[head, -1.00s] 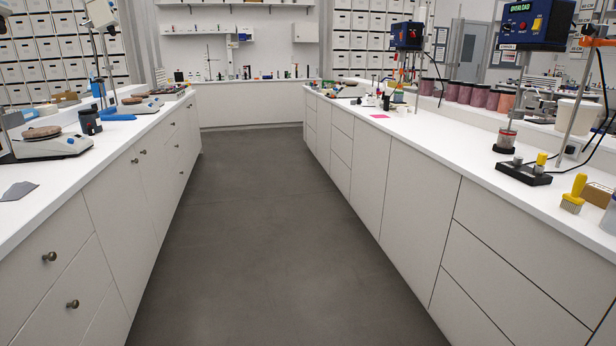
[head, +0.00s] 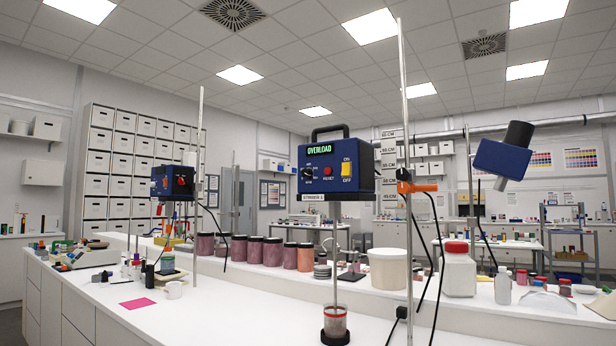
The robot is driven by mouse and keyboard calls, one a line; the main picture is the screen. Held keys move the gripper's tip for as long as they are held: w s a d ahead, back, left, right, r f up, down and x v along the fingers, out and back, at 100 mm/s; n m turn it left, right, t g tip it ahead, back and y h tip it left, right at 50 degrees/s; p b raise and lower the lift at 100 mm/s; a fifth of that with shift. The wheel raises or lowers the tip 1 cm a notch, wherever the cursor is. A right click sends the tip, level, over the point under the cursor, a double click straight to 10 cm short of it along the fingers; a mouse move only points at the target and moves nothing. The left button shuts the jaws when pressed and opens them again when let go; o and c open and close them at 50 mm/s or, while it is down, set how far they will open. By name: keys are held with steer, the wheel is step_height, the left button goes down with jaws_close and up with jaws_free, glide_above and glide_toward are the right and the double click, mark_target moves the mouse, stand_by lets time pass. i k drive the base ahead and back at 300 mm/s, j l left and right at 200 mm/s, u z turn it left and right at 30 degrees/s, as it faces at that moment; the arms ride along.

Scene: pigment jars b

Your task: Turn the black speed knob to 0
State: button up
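A blue overhead stirrer (head: 362,165) hangs on an upright metal rod (head: 405,250) right of centre in the head view. Its green display (head: 319,148) reads OVERLOAD. The black speed knob (head: 308,172) sits at the left of its front face, with small labels around it too small to read. A red reset button (head: 327,172) and a yellow on/off switch (head: 346,176) are to its right. The stirrer's shaft goes down into a small jar (head: 335,322) with reddish contents. The knob's exact setting cannot be told. My gripper is not in view.
A second blue stirrer (head: 163,183) with a red knob stands farther left. A row of pigment jars (head: 272,252), a white tub (head: 389,270) and a red-lidded white jar (head: 458,272) stand behind the shaft. Black cables hang beside the rod. The white bench front (head: 225,320) is mostly clear.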

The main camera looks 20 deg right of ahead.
mark_target(307, 173)
steer(key=i+j+z, duration=0.15)
steer(key=j, duration=0.25)
steer(key=i+j+u, duration=0.1)
steer(key=i+j, duration=0.75)
steer(key=j, duration=0.15)
steer(key=i+j, duration=0.9)
steer(key=k+j+u, duration=0.05)
steer(key=j, duration=0.05)
